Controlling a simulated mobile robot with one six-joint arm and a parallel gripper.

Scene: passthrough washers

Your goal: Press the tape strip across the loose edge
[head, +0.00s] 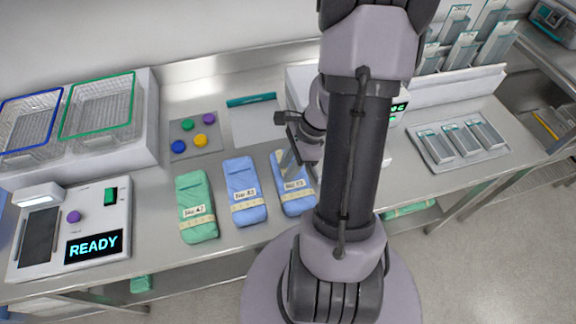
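Three wrapped packs lie side by side on the steel counter (150,190): a green pack (196,192), a blue pack (240,180) in the middle and another blue pack (295,201) on the right. My gripper (291,163) is over the upper part of the right blue pack. Its fingertips are too small and covered to tell open from shut, or whether they touch. I cannot make out a loose edge.
Left are two wire baskets (101,108) and a device reading READY (94,246). Behind the packs are a mat with coloured knobs (193,142) and a white sheet (256,125). Right is a tray (440,164) of pouches. My arm hides the counter right of the packs.

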